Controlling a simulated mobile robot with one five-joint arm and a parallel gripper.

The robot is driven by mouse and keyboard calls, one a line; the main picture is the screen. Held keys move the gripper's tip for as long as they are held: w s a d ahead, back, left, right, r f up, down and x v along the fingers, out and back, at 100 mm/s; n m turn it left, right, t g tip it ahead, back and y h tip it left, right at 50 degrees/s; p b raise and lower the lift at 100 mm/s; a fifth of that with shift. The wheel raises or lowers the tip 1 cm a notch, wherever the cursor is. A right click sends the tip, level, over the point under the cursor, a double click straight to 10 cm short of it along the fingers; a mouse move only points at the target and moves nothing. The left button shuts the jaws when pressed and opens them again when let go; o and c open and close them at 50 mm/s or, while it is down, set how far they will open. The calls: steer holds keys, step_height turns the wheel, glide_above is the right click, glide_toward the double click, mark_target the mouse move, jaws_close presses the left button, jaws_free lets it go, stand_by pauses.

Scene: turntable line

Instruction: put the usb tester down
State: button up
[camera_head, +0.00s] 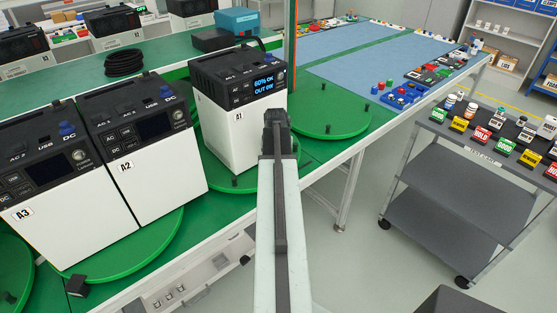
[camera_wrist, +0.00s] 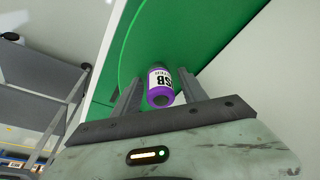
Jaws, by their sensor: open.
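The usb tester (camera_wrist: 160,88) is a small purple cylinder with a white label reading "SB". In the wrist view it sits between the two fingers of my gripper (camera_wrist: 158,74), over a green turntable disc (camera_wrist: 150,35). The fingers are open, with a gap visible beside the tester. Whether its far end rests on the disc is hard to tell.
Power stations A2 (camera_head: 150,165) and A3 (camera_head: 65,215) stand to the left. Another green turntable (camera_head: 330,115) lies beyond my arm. A grey cart (camera_head: 460,165) carrying several labelled blocks stands at right. A blue mat (camera_head: 350,75) covers the far table.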

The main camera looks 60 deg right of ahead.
steer(key=p+v, duration=0.8)
steer(key=shift+d+r, duration=0.15)
steer(key=shift+d, duration=0.2)
steer(key=shift+s+f, duration=0.1)
steer(key=shift+f, duration=0.1)
